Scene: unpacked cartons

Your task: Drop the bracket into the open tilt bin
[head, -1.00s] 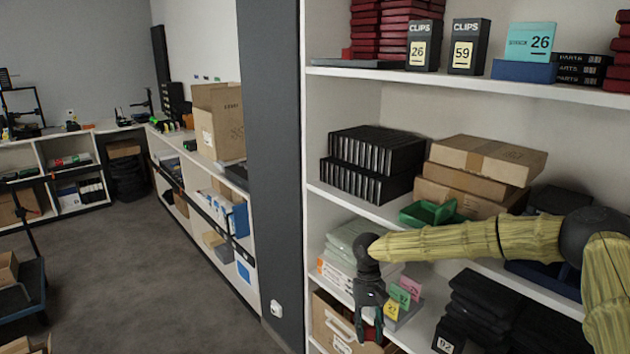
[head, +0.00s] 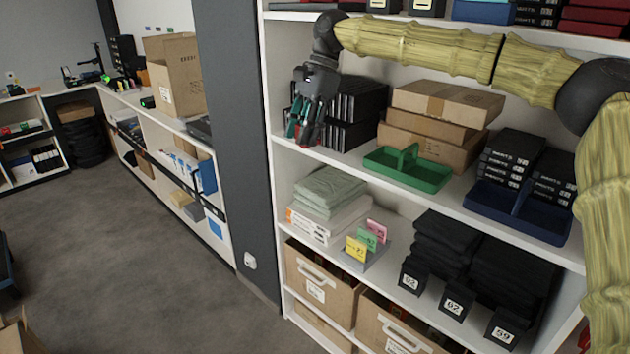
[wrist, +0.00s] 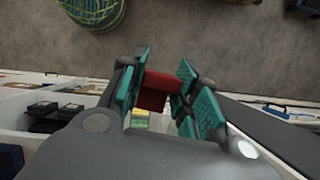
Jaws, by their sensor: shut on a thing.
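My gripper (head: 305,122) hangs fingers down in front of the black files on the middle shelf. It is shut on a small red block-like piece, seen between the teal finger pads in the wrist view (wrist: 156,91); this seems to be the bracket. In the head view only a little red shows at the fingertips. Brown bins with white handles and labels sit below: one (head: 316,291) under the papers and another (head: 384,326) to its right. I cannot tell for sure which of them is the open tilt bin.
A green divided tray (head: 428,174), a blue divided tray (head: 540,221) and cardboard boxes (head: 447,101) fill the middle shelf. Coloured number cards (head: 367,240), stacked papers (head: 330,190) and black labelled boxes (head: 459,297) stand below. The floor at left (head: 130,270) is open.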

